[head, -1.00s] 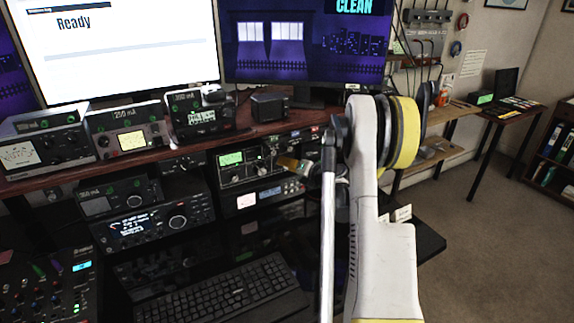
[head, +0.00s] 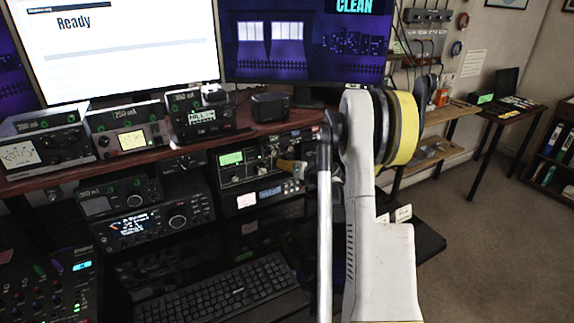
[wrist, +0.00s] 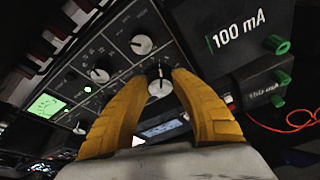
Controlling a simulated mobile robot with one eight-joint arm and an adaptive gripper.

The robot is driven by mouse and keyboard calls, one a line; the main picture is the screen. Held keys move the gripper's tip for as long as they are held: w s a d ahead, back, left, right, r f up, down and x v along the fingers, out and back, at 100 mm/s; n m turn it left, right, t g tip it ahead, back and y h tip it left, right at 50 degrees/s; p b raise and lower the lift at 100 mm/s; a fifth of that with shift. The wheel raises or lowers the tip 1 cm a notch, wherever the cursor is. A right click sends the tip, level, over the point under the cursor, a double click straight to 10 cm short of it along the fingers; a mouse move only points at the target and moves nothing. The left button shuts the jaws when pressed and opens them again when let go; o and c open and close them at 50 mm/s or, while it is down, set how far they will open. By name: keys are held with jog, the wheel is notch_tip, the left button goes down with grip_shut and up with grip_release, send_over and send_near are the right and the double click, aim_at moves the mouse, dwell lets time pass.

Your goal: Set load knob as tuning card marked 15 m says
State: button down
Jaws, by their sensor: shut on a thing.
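My gripper (wrist: 158,78) has its two yellow fingers on either side of a pale round knob (wrist: 160,88) on a dark tuner panel, closed on it. The knob's dark pointer aims roughly toward the top of the wrist view; its label is too small to read. In the head view my gripper (head: 291,166) is at the right part of the tuner (head: 236,176), and the arm partly covers that side. Other knobs on the panel are a large one (wrist: 141,44) above and another (wrist: 99,75) to the left. I cannot pick out a card marked 15 m.
A green-lit display (wrist: 46,106) is at the panel's left. A box labelled 100 mA (wrist: 236,30) stands close on the right in the wrist view. A shelf (head: 70,160) above the tuner carries meters, and a keyboard (head: 222,290) lies below.

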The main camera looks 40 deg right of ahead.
jog(key=c, duration=1)
grip_release()
jog(key=v, duration=1.2)
jog(key=shift+f, duration=0.1)
